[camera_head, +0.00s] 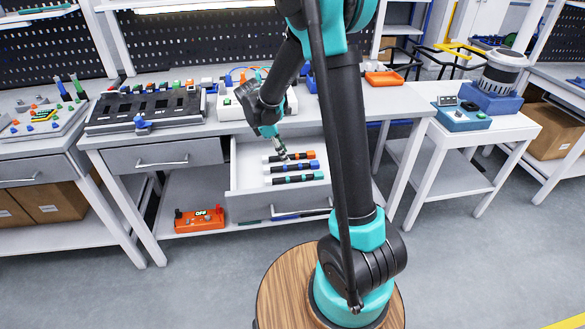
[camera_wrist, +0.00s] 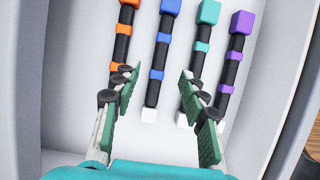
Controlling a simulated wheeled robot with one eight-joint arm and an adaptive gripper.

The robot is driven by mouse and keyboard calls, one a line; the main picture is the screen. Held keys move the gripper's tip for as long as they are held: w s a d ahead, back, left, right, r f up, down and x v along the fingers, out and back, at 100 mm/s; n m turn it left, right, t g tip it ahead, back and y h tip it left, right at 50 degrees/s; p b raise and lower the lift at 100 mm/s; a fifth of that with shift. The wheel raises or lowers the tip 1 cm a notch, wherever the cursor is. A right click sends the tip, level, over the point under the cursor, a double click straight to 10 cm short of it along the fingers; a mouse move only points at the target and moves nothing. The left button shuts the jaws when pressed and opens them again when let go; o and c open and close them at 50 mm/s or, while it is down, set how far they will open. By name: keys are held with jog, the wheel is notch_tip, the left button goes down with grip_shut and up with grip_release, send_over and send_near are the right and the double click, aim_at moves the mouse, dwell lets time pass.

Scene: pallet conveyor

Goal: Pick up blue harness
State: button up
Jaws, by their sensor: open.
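The blue harness (camera_wrist: 155,72) lies in the open drawer (camera_head: 233,185), a black rod with blue bands, a blue block at its far end and a white block at its near end. It also shows in the head view (camera_head: 300,167). My gripper (camera_wrist: 157,84) is open and empty above the harnesses, its fingers on either side of the blue harness in the wrist view. Contact cannot be told. In the head view my gripper (camera_head: 283,156) points down into the drawer.
An orange harness (camera_wrist: 121,45) lies left of the blue one, partly behind the left finger. A teal harness (camera_wrist: 201,50) lies to the right, partly behind the right finger, then a purple harness (camera_wrist: 234,62). The drawer's walls stand close around.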

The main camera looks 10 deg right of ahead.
aim_at(293, 165)
jog(key=shift+d+x, duration=0.15)
jog(key=shift+x, duration=1.4)
jog(key=shift+d+x, duration=0.1)
jog(key=shift+x, duration=1.5)
jog(key=shift+r, duration=0.15)
grip_shut()
